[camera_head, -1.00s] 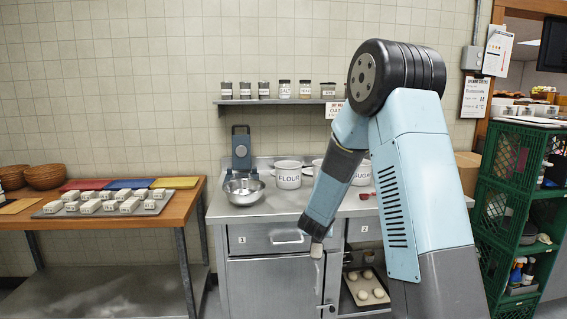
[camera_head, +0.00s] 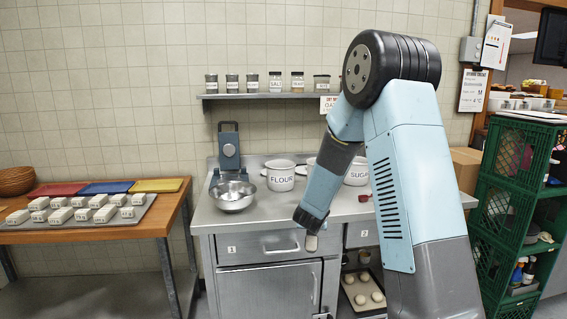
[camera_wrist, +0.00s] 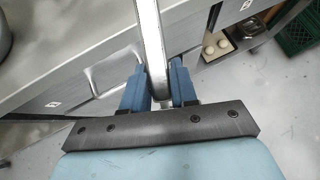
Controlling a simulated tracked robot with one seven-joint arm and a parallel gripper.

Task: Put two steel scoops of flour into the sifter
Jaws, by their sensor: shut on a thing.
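My gripper (camera_head: 311,236) hangs low in front of the counter's edge, beside the cabinet's drawers. In the wrist view my gripper (camera_wrist: 158,68) is shut on a long steel piece (camera_wrist: 149,30), which looks like the steel scoop's handle; its far end is out of that view. In the head view only a small pale part shows below the fingers. A white pot labelled FLOUR (camera_head: 280,177) stands on the counter, up and left of my gripper. A shiny steel bowl (camera_head: 232,198) stands left of it; I cannot tell whether this is the sifter. The flour itself is not visible.
A SUGAR pot (camera_head: 357,177) and a red object (camera_head: 365,198) are on the steel counter (camera_head: 258,212), partly behind my arm. A blue-grey device (camera_head: 229,150) stands behind the bowl. A jar shelf (camera_head: 260,95) is above. Green crates (camera_head: 510,190) are right; a wooden table (camera_head: 165,215) is left.

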